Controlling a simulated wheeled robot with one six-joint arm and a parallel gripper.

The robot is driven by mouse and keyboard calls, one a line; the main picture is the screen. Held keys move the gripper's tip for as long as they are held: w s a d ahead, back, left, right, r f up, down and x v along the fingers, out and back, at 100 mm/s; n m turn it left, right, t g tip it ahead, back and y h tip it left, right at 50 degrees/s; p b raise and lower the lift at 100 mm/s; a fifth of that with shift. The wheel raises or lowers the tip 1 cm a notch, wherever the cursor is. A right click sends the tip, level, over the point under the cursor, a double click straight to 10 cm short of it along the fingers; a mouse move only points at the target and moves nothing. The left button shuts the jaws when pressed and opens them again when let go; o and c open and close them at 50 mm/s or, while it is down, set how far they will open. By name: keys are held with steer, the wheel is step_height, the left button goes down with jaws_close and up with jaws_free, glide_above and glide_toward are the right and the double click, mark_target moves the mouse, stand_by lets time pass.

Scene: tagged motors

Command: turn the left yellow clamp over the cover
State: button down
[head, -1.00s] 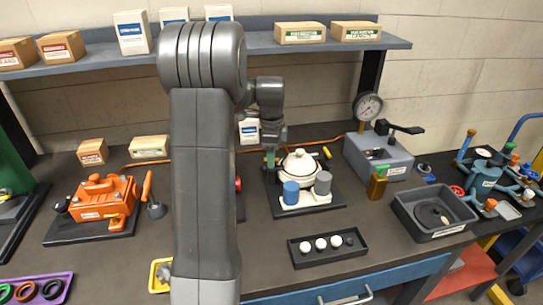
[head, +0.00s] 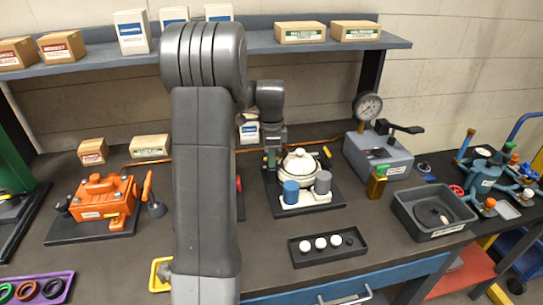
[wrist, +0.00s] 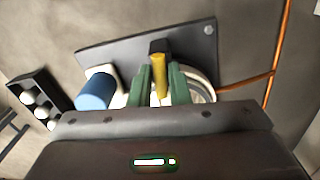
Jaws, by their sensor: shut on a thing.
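The motor unit has a round cream cover (head: 299,168) on a dark base plate (head: 329,196). My gripper (head: 270,160) is at the cover's left side in the head view. In the wrist view, its green fingers (wrist: 161,84) are on either side of the left yellow clamp (wrist: 160,78), shut on it. The clamp's black pivot end (wrist: 159,47) sticks out past the fingertips. In the head view my gripper hides this clamp. The right yellow clamp (head: 326,152) is at the cover's back right. The cover is partly hidden behind the fingers in the wrist view.
A black tray with white balls (head: 327,246) lies nearer. A gauge press (head: 378,155) and a grey bin (head: 433,216) stand right. An orange motor (head: 104,199) is left.

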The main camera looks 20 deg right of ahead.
steer(key=shift+n, duration=0.8)
steer(key=c, duration=1.4)
jaws_free()
steer(key=shift+o, duration=0.2)
steer(key=shift+r, duration=0.1)
step_height(320, 180, up, 14)
steer(key=shift+b, duration=0.45)
steer(key=shift+f, duration=0.25)
step_height(320, 180, down, 14)
steer(key=shift+r+p, duration=0.1)
steer(key=shift+p, duration=0.45)
